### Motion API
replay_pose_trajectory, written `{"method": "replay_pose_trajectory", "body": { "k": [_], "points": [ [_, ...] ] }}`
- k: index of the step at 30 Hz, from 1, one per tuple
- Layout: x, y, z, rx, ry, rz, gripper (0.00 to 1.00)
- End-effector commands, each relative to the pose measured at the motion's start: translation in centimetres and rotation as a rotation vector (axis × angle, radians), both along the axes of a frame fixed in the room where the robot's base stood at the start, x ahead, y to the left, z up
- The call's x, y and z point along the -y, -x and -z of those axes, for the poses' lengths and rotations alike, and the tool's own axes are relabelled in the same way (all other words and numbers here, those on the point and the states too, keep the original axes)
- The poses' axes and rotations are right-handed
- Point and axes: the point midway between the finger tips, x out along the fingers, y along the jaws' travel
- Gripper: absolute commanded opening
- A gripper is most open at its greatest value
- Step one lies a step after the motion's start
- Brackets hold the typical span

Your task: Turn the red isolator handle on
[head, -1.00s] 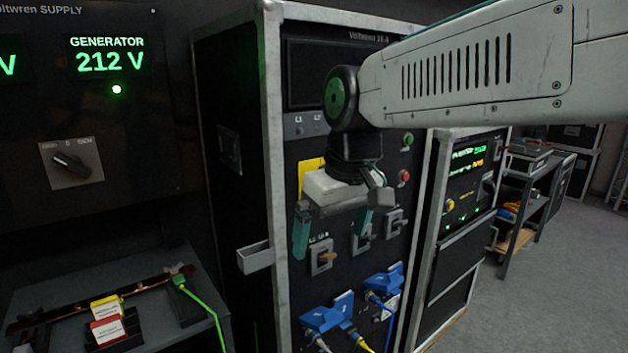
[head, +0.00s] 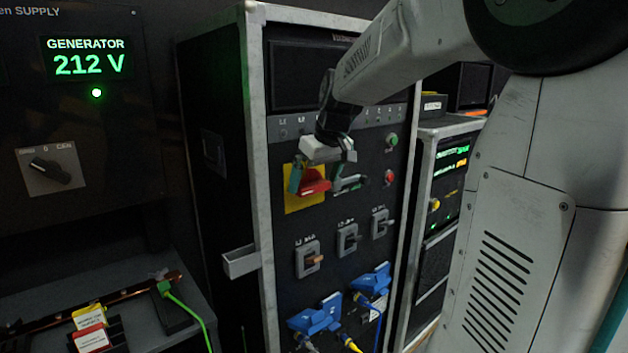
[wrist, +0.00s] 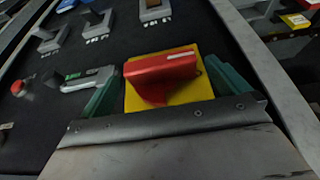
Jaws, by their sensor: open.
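The red isolator handle (head: 312,184) sits on a yellow plate (head: 292,207) on the front of the black rack cabinet. In the wrist view the red handle (wrist: 160,72) lies crosswise between the fingers, with a white line near one end, and the yellow plate (wrist: 203,90) shows around it. My gripper (head: 322,184) is open, with one green finger on each side of the handle. In the wrist view my gripper's fingers (wrist: 166,88) flank the handle with a gap visible. Whether a finger touches it I cannot tell.
Below are several breaker switches (head: 308,259) and blue plugs with cables (head: 315,316). A green button (head: 391,139) and a red button (head: 390,177) are to the right. A generator panel (head: 90,110) stands at left. A small tray (head: 241,261) juts from the cabinet's side.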

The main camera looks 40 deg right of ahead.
Motion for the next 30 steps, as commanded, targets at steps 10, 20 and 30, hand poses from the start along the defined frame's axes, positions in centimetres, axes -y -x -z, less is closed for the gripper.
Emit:
{"method": "replay_pose_trajectory", "body": {
  "k": [10, 20, 30],
  "points": [
    [-0.02, -0.29, 0.75, 0.001, 0.0, 0.0, 1.0],
    [0.01, -0.27, 0.72, 0.0, 0.0, 0.001, 0.59],
    [0.35, -0.25, 0.77, -0.004, -0.096, 0.004, 0.59]
  ]
}}
